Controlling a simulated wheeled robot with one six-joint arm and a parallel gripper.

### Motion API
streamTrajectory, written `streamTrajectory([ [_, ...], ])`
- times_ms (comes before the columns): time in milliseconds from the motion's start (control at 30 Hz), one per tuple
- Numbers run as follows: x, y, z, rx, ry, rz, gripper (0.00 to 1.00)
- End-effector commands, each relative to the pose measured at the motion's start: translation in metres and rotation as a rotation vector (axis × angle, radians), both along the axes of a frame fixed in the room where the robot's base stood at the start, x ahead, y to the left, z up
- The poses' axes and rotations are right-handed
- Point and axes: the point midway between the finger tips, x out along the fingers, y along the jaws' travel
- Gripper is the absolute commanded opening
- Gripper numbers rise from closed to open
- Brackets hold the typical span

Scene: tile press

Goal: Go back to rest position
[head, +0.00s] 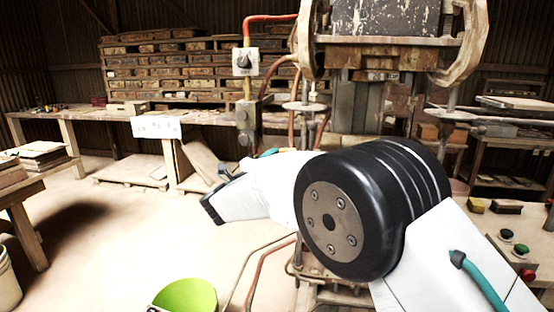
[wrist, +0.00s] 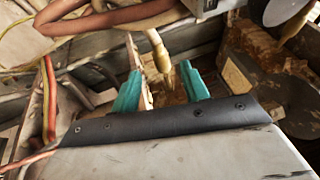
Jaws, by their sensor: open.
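My arm reaches across the front of the tile press (head: 395,52) in the head view. The arm hides much of the lower press. In the wrist view my gripper (wrist: 161,88) shows two teal fingertips standing apart. The gap between them holds nothing that I can make out. Behind the fingertips are worn press parts and a pale hose end (wrist: 158,50), which looks apart from them.
A control panel with buttons (head: 507,236) is at the right. A workbench (head: 90,118) and stacked wooden racks (head: 185,70) line the back. A table with stacked tiles (head: 38,157) is at the left. The middle-left floor is clear.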

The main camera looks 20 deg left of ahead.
Motion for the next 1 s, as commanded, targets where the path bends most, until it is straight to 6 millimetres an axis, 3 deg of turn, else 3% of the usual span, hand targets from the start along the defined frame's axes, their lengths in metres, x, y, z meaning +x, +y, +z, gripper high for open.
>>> streamTrajectory([
  [567,0.001,0.006,-0.005,-0.028,0.028,0.026,0.45],
  [667,0.005,0.030,-0.022,-0.105,0.098,0.142,0.45],
  [700,0.004,0.043,-0.038,-0.164,0.143,0.215,0.45],
  [767,-0.003,0.062,-0.064,-0.270,0.219,0.345,0.45],
  [833,-0.016,0.076,-0.077,-0.396,0.294,0.506,0.45],
  [933,-0.031,0.070,-0.085,-0.572,0.398,0.711,0.45],
  [1000,-0.045,0.051,-0.085,-0.694,0.466,0.843,0.45],
])
